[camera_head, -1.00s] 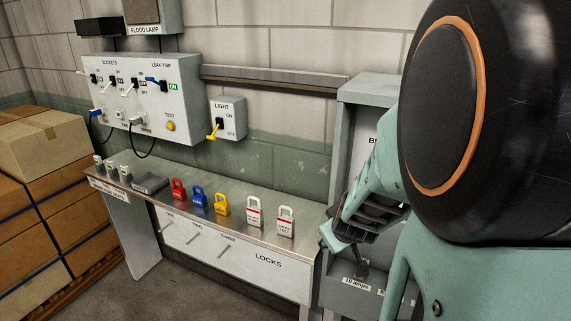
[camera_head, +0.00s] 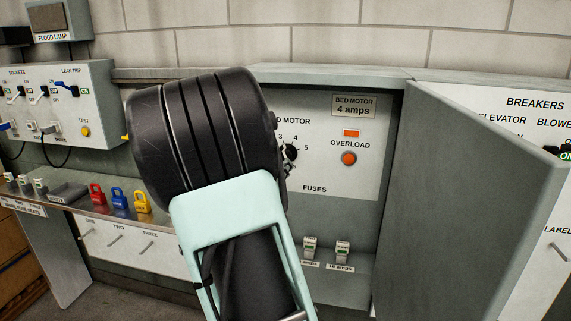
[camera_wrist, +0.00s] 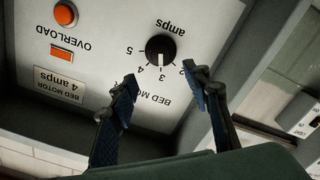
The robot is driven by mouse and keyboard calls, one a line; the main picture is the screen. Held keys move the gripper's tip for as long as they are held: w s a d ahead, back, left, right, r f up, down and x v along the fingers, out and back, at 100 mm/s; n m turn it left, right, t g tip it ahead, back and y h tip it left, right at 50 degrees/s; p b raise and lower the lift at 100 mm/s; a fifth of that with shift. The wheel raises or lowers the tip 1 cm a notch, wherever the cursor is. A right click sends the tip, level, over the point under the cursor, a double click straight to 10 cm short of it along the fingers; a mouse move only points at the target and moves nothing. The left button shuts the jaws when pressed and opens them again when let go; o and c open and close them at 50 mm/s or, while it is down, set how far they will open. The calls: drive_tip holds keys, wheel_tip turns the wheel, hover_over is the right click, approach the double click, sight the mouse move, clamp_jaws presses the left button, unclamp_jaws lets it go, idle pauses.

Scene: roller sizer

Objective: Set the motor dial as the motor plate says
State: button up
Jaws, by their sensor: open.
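The black motor dial (camera_wrist: 160,49) is on the cabinet panel, upside down in the wrist view, with amps numbers around it. Its white mark appears to point at or near 3. The motor plate (camera_wrist: 60,85) reads "BED MOTOR 4 amps"; the same plate shows in the head view (camera_head: 354,105). My gripper (camera_wrist: 160,77) is open and empty, its fingertips spread in front of the panel on the number side of the dial, not around the knob. In the head view the dial (camera_head: 290,152) is partly hidden by my arm, and the gripper is hidden.
An orange overload button (camera_head: 348,158) and an orange indicator (camera_head: 351,133) are on the same panel. The open cabinet door (camera_head: 465,200) stands to the right. Fuses (camera_head: 342,250) stand on the ledge below. Coloured locks (camera_head: 119,197) sit on the bench at left.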

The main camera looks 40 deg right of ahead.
sight(285, 156)
drive_tip(key=p+x, duration=0.1)
drive_tip(key=x, duration=0.9)
drive_tip(key=shift+w, duration=0.25)
drive_tip(key=shift+c, duration=0.2)
drive_tip(key=c, duration=1.1)
drive_tip(key=shift+f, duration=0.1)
